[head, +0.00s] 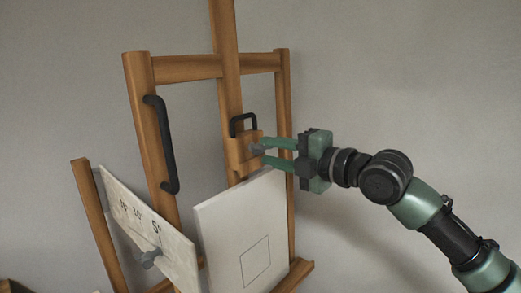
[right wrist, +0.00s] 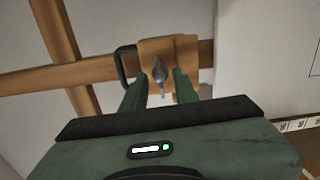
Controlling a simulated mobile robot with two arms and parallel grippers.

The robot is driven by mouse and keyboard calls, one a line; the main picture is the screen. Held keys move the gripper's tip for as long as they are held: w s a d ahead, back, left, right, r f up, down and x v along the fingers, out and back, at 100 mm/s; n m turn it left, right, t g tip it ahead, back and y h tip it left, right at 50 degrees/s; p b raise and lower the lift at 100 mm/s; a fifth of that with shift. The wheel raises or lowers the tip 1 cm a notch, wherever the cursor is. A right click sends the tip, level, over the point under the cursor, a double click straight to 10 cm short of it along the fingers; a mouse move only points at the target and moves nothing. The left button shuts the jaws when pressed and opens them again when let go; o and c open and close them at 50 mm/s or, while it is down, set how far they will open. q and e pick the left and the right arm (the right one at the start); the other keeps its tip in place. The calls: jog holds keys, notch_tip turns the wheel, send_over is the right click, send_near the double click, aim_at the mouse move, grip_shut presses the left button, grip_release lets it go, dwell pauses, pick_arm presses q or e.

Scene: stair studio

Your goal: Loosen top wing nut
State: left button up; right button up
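The top wing nut (head: 257,150) is small and grey, on the wooden block (head: 236,153) of the easel's central mast. In the right wrist view the wing nut (right wrist: 160,71) stands out from the block's face, its wings roughly in line with the fingers. My right gripper (head: 264,152) is open, reaching in from the right with its two green fingers above and below the nut. The right wrist view shows the fingers (right wrist: 160,80) on either side of it, with a gap on each side. My left gripper is not in view.
A white canvas (head: 240,225) stands just below the block. A black handle (head: 243,117) sits above it, and a longer one (head: 162,145) is on the left upright. A marked board (head: 130,220) with another grey wing nut (head: 149,258) is lower left. Space at right is clear.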

jog(key=shift+v, duration=2.85)
jog(key=shift+f, duration=0.1)
